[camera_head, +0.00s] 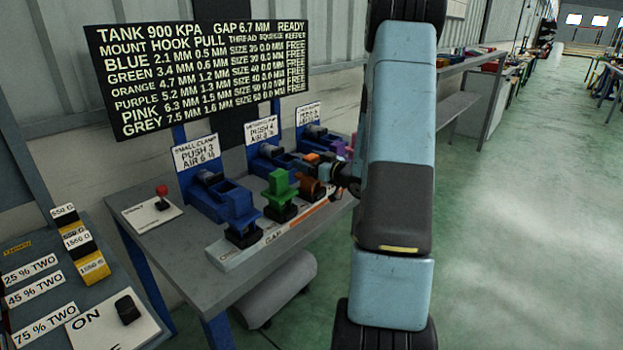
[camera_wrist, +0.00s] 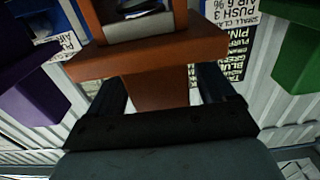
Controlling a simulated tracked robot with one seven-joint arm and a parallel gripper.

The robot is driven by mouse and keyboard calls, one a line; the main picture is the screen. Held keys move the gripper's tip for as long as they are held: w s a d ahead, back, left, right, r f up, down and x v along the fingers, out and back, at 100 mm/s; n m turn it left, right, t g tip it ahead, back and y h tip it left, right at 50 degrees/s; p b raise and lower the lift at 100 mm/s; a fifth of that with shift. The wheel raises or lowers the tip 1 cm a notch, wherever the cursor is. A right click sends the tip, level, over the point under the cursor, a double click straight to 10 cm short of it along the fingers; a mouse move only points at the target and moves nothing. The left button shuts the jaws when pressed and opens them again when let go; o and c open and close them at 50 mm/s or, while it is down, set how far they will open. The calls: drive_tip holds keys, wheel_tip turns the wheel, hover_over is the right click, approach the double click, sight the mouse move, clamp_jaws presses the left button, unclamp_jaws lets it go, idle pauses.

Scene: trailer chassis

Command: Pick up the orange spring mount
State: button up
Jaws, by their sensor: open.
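The orange spring mount (camera_head: 311,188) stands in the row on the bench rail in the head view, just right of the green mount (camera_head: 280,188). My arm and gripper (camera_head: 338,178) reach it from the right and hide part of it. In the wrist view the orange mount (camera_wrist: 160,88) fills the middle, with a wide upper slab and a narrower part below. My gripper (camera_wrist: 162,88) is open, with one dark finger on each side of that narrower part. I cannot tell whether either finger touches it.
A blue mount (camera_head: 240,212) stands at the near end of the rail (camera_head: 228,253). A purple mount (camera_wrist: 32,90) and a green mount (camera_wrist: 298,60) flank the orange one in the wrist view. Blue clamp stations (camera_head: 205,195) stand behind. Open green floor (camera_head: 520,200) lies to the right.

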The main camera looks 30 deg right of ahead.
drive_tip(key=shift+w+a, duration=0.2)
drive_tip(key=shift+w, duration=0.3)
drive_tip(key=shift+c, duration=0.2)
clamp_jaws()
idle(0.4)
